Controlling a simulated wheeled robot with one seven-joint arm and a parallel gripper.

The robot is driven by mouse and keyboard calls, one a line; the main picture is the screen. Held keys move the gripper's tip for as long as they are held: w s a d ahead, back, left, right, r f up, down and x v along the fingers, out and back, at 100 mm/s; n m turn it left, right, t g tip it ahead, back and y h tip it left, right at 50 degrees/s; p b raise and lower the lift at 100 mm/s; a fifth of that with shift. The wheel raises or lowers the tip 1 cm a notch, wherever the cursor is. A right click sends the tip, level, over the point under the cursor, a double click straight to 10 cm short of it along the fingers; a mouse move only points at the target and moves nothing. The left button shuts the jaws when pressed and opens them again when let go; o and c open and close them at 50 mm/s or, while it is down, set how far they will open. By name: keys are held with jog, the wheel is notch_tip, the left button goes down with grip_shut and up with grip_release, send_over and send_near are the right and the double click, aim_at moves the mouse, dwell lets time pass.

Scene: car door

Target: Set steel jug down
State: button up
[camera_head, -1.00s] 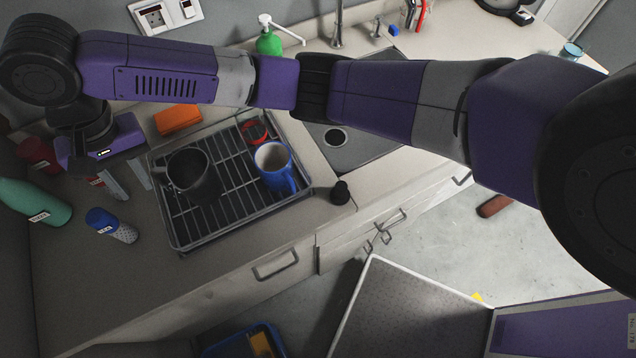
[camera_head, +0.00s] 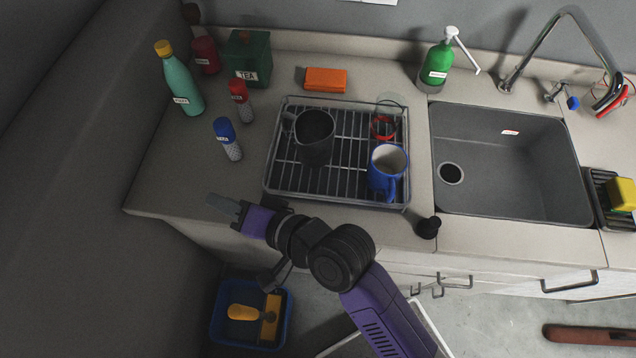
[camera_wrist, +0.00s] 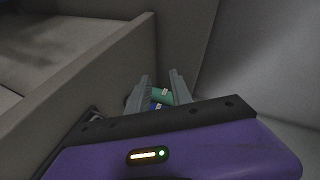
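The steel jug (camera_head: 315,137) is a dark grey jug with a handle on its left. It stands upright on the left part of the wire dish rack (camera_head: 345,192), with nothing gripping it. My gripper (camera_head: 224,206) is to the left and in front of the rack, near the counter's front edge, apart from the jug. In the wrist view my gripper's fingers (camera_wrist: 160,88) are spread with a gap between them. Beyond the gap a green bottle (camera_wrist: 163,97) shows small. The jug is not in the wrist view.
A blue mug (camera_head: 386,172) and a clear container with a red band (camera_head: 382,127) share the rack. A blue-capped shaker (camera_head: 228,139), red-capped shaker (camera_head: 240,101) and teal bottle (camera_head: 179,80) stand left. The sink (camera_head: 510,165) is right. A blue bin (camera_head: 221,325) is below.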

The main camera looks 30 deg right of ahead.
jog(key=s+d+f+t+h, duration=0.2)
jog(key=s+d+f+h, duration=0.15)
jog(key=s+d, duration=0.5)
jog(key=s+d+r+n+h, duration=0.2)
jog(key=s+d, duration=0.4)
jog(key=s, duration=0.3)
jog(key=s+d+r+n+t+h, duration=0.1)
jog(key=s+d+r+n+h, duration=0.1)
jog(key=s+d+r+n, duration=0.3)
jog(key=s+d+r, duration=0.1)
jog(key=s+d, duration=0.1)
jog(key=s, duration=0.2)
jog(key=shift+d+r, duration=0.2)
jog(key=shift+d, duration=0.1)
jog(key=shift+s, duration=0.1)
notch_tip(320, 180, down, 7)
jog(key=b, duration=0.7)
